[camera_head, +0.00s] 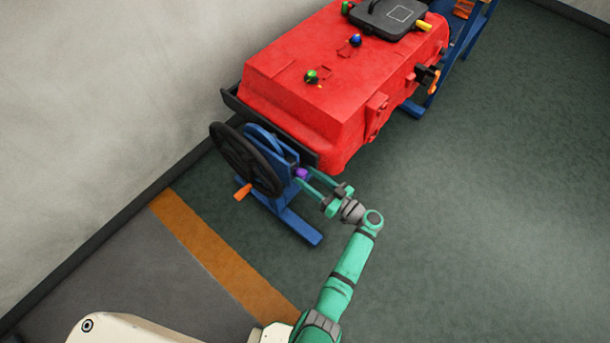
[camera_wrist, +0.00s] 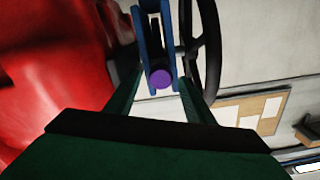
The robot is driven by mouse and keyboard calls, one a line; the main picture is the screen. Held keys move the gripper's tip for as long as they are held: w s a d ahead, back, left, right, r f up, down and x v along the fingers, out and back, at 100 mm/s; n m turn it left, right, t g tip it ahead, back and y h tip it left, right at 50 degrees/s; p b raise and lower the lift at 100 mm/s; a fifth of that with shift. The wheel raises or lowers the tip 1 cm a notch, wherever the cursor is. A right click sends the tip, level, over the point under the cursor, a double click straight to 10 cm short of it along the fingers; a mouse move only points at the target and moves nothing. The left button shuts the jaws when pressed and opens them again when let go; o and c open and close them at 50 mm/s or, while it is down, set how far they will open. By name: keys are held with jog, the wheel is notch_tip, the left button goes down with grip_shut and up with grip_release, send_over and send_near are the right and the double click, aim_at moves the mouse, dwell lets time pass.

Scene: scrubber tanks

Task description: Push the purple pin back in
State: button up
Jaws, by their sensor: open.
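The purple pin (camera_head: 302,173) sits at the side of the blue wheel stand (camera_head: 274,150), below the red tank. In the wrist view the round purple pin end (camera_wrist: 161,79) shows in front of the blue bracket (camera_wrist: 152,40). My gripper (camera_head: 308,177) is open, with its green fingers reaching toward the pin from the right. In the wrist view the fingers (camera_wrist: 163,90) lie on either side of the pin. I cannot tell whether they touch it. How far the pin sticks out is not clear.
A black handwheel (camera_head: 245,160) with an orange handle (camera_head: 242,192) is on the stand's left side. The red tank (camera_head: 335,85) stands just behind my gripper. The blue foot (camera_head: 298,225) extends along the floor. Open green floor (camera_head: 480,200) lies to the right.

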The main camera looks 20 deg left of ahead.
jog(key=v, duration=0.9)
jog(key=shift+a, duration=0.1)
jog(key=s+a+f+m+h, duration=0.1)
jog(key=s+f+m+h, duration=0.45)
jog(key=s+f, duration=0.5)
jog(key=s+d+f+m+h, duration=0.35)
jog(key=s+h, duration=0.35)
jog(key=s, duration=0.4)
jog(key=s+d+r+t+h, duration=0.35)
jog(key=s+r, duration=0.45)
jog(key=r, duration=0.4)
jog(key=s+a+r+t, duration=0.1)
jog(key=r+t, duration=0.1)
jog(key=r, duration=0.8)
jog(key=s+a+r+t, duration=0.1)
jog(key=s+r+t, duration=0.1)
jog(key=r, duration=0.8)
jog(key=shift+r, duration=0.4)
